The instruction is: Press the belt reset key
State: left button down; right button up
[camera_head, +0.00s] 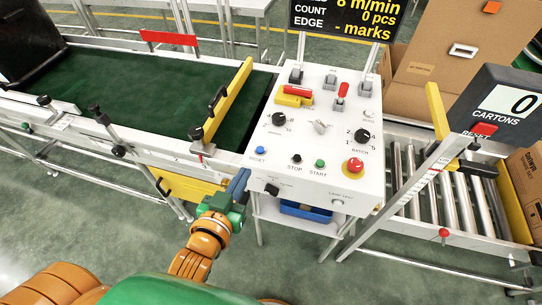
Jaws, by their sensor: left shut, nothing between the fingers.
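The white control panel (316,135) stands in front of me, right of the green belt (130,90). A blue key labelled RESET (260,150) sits near its lower left corner, beside a black STOP key (296,158) and a green START key (320,163). My left gripper (242,175) is shut and empty, with its blue fingers just below and left of the blue key. Its fingertips look apart from the key, though the exact gap is hard to tell. My right gripper is not in view.
A red mushroom button (354,165) and several knobs share the panel. A carton counter (510,108) with its own red RESET button (484,129) stands right, above a roller conveyor (440,195). A yellow bar (229,98) crosses the belt.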

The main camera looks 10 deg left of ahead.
pick_arm(q)
notch_tip(320, 180, up, 3)
jog(key=shift+a+f+t, duration=0.15)
jog(key=shift+t, duration=0.15)
jog(key=b, duration=0.3)
send_over(257, 159)
notch_tip(257, 159, down, 2)
jog(key=shift+w+a+f, duration=0.1)
jog(key=shift+w+f, duration=0.05)
notch_tip(257, 159, down, 3)
jog(key=shift+r+b, duration=0.1)
jog(key=shift+b, duration=0.55)
jog(key=shift+f, duration=0.55)
